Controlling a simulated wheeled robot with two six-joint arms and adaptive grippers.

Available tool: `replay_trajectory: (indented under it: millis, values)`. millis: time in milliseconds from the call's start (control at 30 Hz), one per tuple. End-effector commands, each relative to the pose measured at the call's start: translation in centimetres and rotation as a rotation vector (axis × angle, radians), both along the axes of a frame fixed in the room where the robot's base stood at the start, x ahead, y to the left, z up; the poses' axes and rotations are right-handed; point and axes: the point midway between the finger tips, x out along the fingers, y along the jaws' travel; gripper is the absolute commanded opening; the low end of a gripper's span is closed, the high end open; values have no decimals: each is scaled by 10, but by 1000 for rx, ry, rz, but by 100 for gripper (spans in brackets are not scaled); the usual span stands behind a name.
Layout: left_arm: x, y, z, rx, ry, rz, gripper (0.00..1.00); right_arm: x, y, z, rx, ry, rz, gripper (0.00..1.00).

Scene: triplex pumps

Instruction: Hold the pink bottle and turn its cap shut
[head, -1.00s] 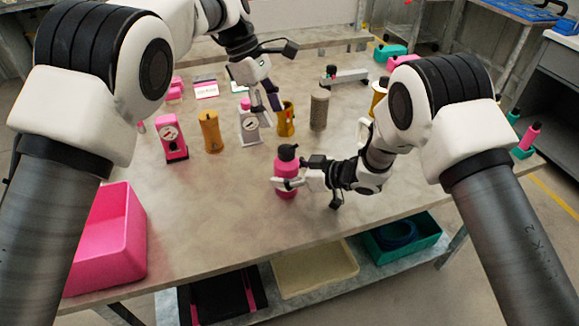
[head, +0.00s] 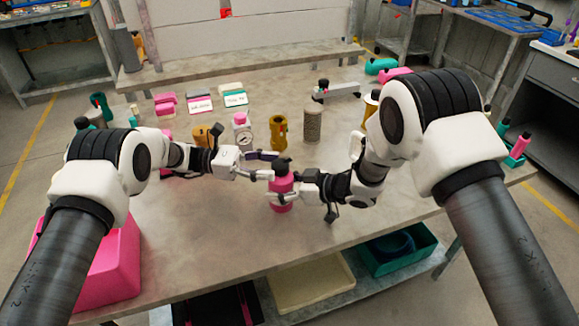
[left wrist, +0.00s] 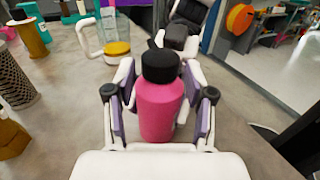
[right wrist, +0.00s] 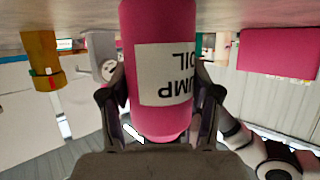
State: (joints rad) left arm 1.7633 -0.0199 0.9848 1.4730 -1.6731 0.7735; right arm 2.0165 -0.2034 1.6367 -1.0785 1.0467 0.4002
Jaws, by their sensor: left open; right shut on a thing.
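The pink bottle (head: 281,195) stands upright on the table near its front, with a black cap (head: 282,166) on top. My right gripper (head: 284,186) is shut on the bottle's body from the right. The right wrist view shows its fingers on either side of the pink body (right wrist: 160,70), which has a white label. My left gripper (head: 262,164) is open and comes in from the left at about cap height. In the left wrist view the black cap (left wrist: 161,66) and pink body lie between the spread fingers. I cannot tell whether they touch the cap.
A gauge (head: 242,130), a gold part (head: 279,133) and a grey perforated cylinder (head: 312,125) stand behind the bottle. A pink bin (head: 112,270) is at the left front. The table's front middle is clear.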

Motion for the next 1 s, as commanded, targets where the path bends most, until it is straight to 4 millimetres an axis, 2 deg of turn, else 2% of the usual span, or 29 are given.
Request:
replay_trajectory:
  millis: [100,233,333,567,700,1000]
  values:
    - [-5,-28,0,2,1,-3,54,-1,0,-2,-1,2,1,22]
    - [-8,-47,0,1,0,-2,54,-1,0,-2,-2,3,1,22]
    - [-9,-53,0,2,0,0,54,-1,0,-1,-1,2,1,22]
    - [-9,-53,0,2,0,0,54,-1,0,-1,-1,2,1,22]
    - [-9,-53,0,2,0,0,5,-1,0,-1,-1,2,1,22]
    - [-8,-52,0,2,0,2,1,-1,0,-1,-1,3,-1,22]
